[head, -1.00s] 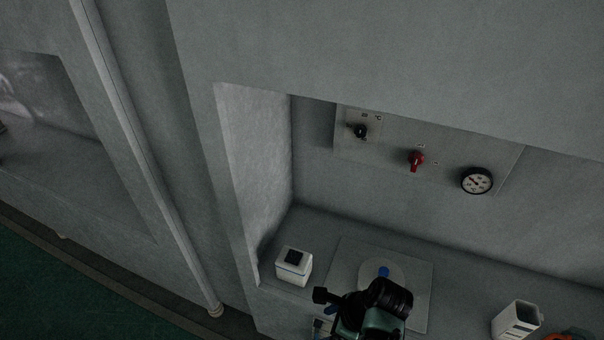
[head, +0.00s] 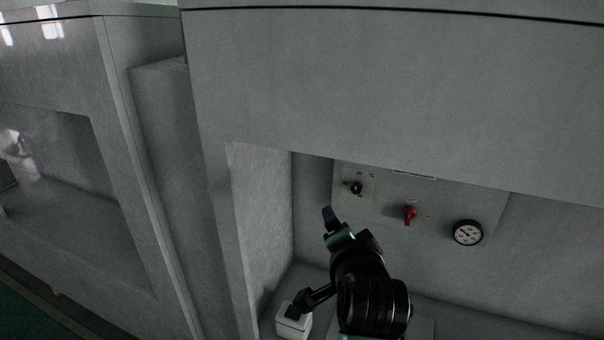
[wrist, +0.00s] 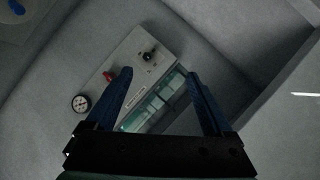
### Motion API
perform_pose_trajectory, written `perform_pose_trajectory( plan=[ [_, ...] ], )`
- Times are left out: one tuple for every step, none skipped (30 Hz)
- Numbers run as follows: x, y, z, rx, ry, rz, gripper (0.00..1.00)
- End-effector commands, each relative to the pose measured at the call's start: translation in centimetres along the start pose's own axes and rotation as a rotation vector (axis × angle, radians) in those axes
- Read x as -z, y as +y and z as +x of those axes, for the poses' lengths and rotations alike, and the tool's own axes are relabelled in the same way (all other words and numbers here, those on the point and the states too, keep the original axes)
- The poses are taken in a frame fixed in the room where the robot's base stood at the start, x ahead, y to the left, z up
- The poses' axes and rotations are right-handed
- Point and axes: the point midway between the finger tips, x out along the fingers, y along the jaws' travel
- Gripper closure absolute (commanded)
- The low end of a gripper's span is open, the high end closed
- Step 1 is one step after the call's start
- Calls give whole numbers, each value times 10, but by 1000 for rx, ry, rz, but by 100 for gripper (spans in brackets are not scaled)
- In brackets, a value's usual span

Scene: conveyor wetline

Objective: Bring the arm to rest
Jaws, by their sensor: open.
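My gripper (wrist: 165,100) shows in the wrist view with its two dark blue fingers spread apart and nothing between them. In the head view my gripper (head: 329,217) is raised inside the recess, in front of the back wall and left of the control panel (head: 440,215). My arm comes up from the bottom of the head view and hides part of the recess floor. The gripper appears apart from the panel, though its exact distance is hard to judge.
The panel carries a black knob (head: 355,188), a red knob (head: 409,214) and a round gauge (head: 467,233). A white box (head: 291,326) stands on the recess floor, partly behind my arm. The recess's left side wall (head: 262,220) is close to the gripper.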

Motion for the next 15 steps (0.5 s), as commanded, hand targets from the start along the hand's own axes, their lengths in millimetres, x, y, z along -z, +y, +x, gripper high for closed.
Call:
perform_pose_trajectory(
  plan=[
    [14, -34, -16, 78, 65, -90, 14],
    [22, -52, -27, 121, 108, -144, 14],
    [32, -76, -42, 175, 167, -215, 14],
    [39, -94, -55, 214, 211, -267, 14],
    [45, -111, -68, 252, 257, -317, 14],
    [53, -132, -88, 299, 322, -383, 14],
    [59, -148, -104, 334, 373, -431, 14],
    [64, -163, -120, 367, 425, -477, 14],
    [69, -183, -144, 408, 498, -538, 14],
    [73, -196, -162, 437, 554, -580, 14],
    [76, -208, -180, 464, 610, -621, 14],
    [80, -222, -205, 494, 685, -671, 14],
    [82, -232, -223, 514, 739, -705, 14],
    [84, -240, -240, 533, 791, -735, 14],
    [85, -250, -262, 553, 857, -772, 14]
  ],
)
